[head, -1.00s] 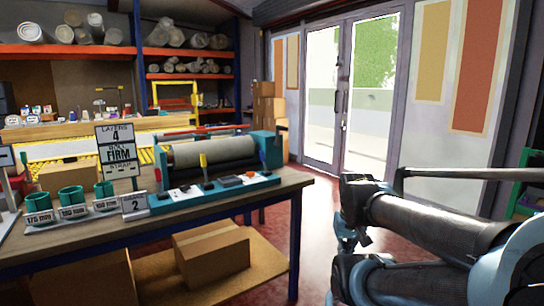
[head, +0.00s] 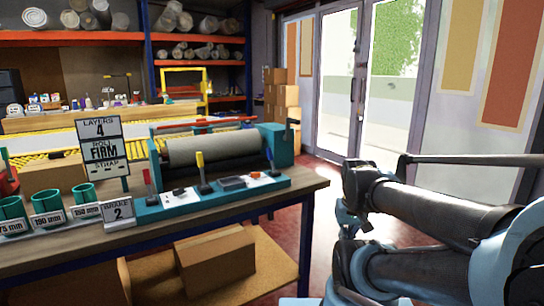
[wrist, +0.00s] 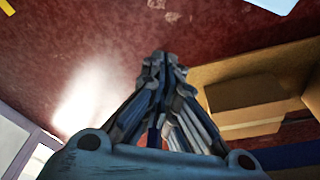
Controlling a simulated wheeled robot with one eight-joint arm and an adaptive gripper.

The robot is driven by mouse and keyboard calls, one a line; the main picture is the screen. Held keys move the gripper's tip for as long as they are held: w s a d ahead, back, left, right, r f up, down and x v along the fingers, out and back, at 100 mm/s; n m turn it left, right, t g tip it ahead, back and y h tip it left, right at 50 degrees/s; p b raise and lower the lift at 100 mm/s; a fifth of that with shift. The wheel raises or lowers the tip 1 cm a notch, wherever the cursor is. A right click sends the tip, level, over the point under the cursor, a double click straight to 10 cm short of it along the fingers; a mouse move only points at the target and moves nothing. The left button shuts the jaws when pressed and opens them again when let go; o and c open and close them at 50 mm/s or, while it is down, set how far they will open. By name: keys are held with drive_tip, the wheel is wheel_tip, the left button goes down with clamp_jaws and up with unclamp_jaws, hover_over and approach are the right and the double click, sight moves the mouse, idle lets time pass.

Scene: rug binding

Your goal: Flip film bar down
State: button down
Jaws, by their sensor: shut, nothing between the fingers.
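A teal machine with a grey roller (head: 212,150) stands on the bench. A long red bar (head: 205,124) runs along its rear top, seemingly the film bar; it looks raised above the roller. A lever with a yellow grip (head: 200,160) stands in front of the roller. My gripper (wrist: 160,62) is shut and empty in the wrist view, over the red floor, apart from the machine. In the head view my arm is at the right, off the bench.
The wooden bench (head: 240,203) has its right corner near my arm. Teal rings (head: 47,201) and signs (head: 100,148) stand at its left. A cardboard box (head: 215,262) sits on the lower shelf. Open red floor (head: 318,210) lies between bench and glass doors (head: 340,90).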

drive_tip(key=r, duration=0.1)
drive_tip(key=m+g+y, duration=0.3)
drive_tip(key=g+y, duration=0.2)
drive_tip(key=y, duration=0.7)
approach(270, 154)
drive_tip(key=s+f, duration=0.3)
drive_tip(key=s, duration=0.1)
drive_tip(key=w+d+f+g+y, duration=0.1)
drive_tip(key=w+g+y, duration=0.1)
drive_tip(key=w, duration=0.7)
drive_tip(key=shift+w+d+f+y, duration=0.15)
drive_tip(key=shift+w+f+y, duration=0.2)
drive_tip(key=shift+y, duration=0.35)
drive_tip(key=x, duration=1)
